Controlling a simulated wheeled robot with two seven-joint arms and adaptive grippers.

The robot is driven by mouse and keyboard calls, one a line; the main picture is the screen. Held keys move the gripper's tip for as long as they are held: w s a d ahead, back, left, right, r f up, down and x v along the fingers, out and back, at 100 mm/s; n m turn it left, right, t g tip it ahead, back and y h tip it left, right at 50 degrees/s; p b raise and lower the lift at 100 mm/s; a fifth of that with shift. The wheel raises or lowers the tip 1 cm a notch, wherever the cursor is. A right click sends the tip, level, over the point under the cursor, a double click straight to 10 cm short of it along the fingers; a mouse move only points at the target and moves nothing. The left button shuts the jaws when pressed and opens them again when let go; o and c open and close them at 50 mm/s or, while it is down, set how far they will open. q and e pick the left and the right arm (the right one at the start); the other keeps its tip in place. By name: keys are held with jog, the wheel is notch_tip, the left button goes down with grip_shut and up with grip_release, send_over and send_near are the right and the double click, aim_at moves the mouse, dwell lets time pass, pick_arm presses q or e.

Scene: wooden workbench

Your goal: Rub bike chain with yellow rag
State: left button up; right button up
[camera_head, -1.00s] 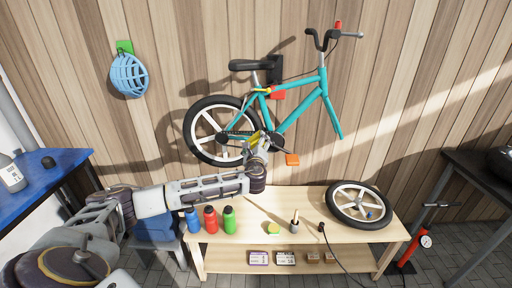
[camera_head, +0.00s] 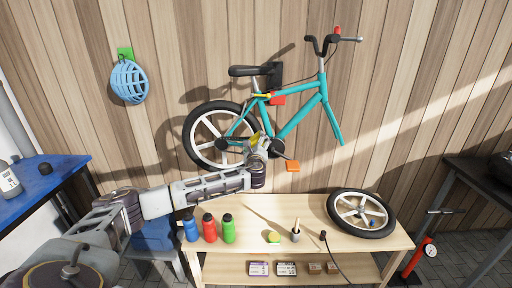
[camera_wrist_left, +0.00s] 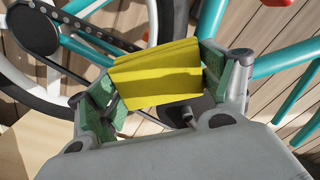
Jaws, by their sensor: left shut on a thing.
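The teal bike (camera_head: 290,122) hangs on the wood wall, its front wheel off. My left gripper (camera_head: 257,146) is in front of the crank area, shut on the yellow rag (camera_head: 254,139). In the left wrist view the folded rag (camera_wrist_left: 158,75) is pinched between the green-padded fingers of the left gripper (camera_wrist_left: 155,88). The dark bike chain (camera_wrist_left: 85,32) runs from the black round part at upper left toward the rag, beside and partly behind it. Whether the rag touches the chain cannot be told. My right gripper is not in view.
A blue helmet (camera_head: 128,82) hangs at left.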

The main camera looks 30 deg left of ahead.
aim_at(240, 138)
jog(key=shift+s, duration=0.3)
pick_arm(q)
jog(key=shift+x, duration=1.05)
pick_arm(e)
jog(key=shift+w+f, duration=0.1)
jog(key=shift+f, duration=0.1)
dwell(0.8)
pick_arm(q)
jog(key=shift+s+a, duration=0.1)
jog(key=shift+s+a+p, duration=0.15)
jog(key=shift+s+a, duration=0.35)
jog(key=shift+a, duration=0.2)
jog(key=shift+s+a+p, duration=0.15)
jog(key=shift+s+a, duration=0.3)
jog(key=shift+a, duration=0.25)
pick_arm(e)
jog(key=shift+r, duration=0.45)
pick_arm(q)
jog(key=shift+a, duration=0.1)
jog(key=shift+s+a, duration=0.4)
jog(key=shift+a, duration=0.35)
jog(key=shift+s+a, duration=0.4)
jog(key=shift+a, duration=0.3)
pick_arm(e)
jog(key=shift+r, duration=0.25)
pick_arm(q)
jog(key=shift+a, duration=0.1)
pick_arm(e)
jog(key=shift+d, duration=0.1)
